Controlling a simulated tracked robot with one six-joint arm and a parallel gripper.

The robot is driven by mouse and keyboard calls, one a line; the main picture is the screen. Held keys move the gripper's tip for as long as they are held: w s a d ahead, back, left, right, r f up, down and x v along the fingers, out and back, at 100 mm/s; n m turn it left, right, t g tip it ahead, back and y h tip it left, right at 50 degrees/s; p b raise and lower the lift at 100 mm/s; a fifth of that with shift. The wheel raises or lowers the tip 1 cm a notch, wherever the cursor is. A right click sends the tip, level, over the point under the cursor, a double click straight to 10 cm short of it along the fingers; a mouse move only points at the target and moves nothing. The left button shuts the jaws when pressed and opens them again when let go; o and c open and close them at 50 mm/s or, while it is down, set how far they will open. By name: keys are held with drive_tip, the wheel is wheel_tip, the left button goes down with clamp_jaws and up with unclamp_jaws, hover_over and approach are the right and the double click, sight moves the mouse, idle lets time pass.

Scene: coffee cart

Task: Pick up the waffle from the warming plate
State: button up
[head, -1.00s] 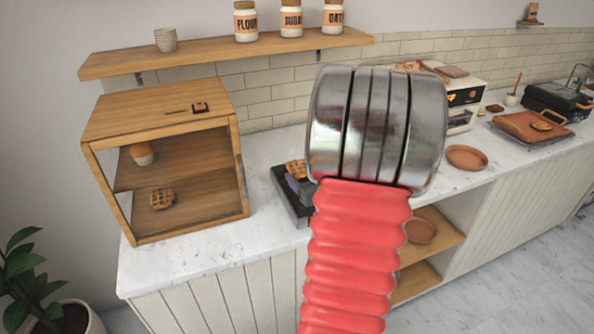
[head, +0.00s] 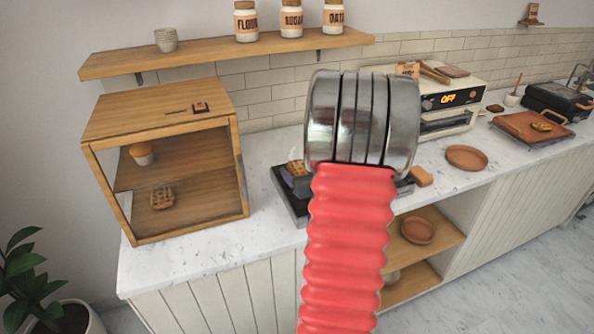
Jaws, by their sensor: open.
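A waffle (head: 296,168) lies at the dark warming plate (head: 289,204) on the white counter, just left of my arm. It is browned and only partly visible. My red ribbed arm and its metal collar stand in front and hide most of the plate. A grey part of what looks like my gripper (head: 299,184) shows at the waffle's near side, close to it. The rest of my gripper is hidden behind the arm. I cannot tell whether it touches the waffle. Another waffle (head: 162,197) lies on the lower level of the wooden display case (head: 160,112).
A muffin (head: 142,153) sits on the case's upper shelf. Right of my arm are an oven (head: 447,103) reading OFF, a terracotta plate (head: 467,158) and a black-lidded appliance (head: 558,100). A wall shelf (head: 220,56) holds jars. The counter between case and plate is clear.

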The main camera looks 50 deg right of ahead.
sight(301, 171)
drive_tip(key=shift+c, duration=0.3)
drive_tip(key=c, duration=1.1)
drive_tip(key=shift+r, duration=0.1)
wheel_tip(301, 171, up, 10)
idle(0.4)
idle(0.5)
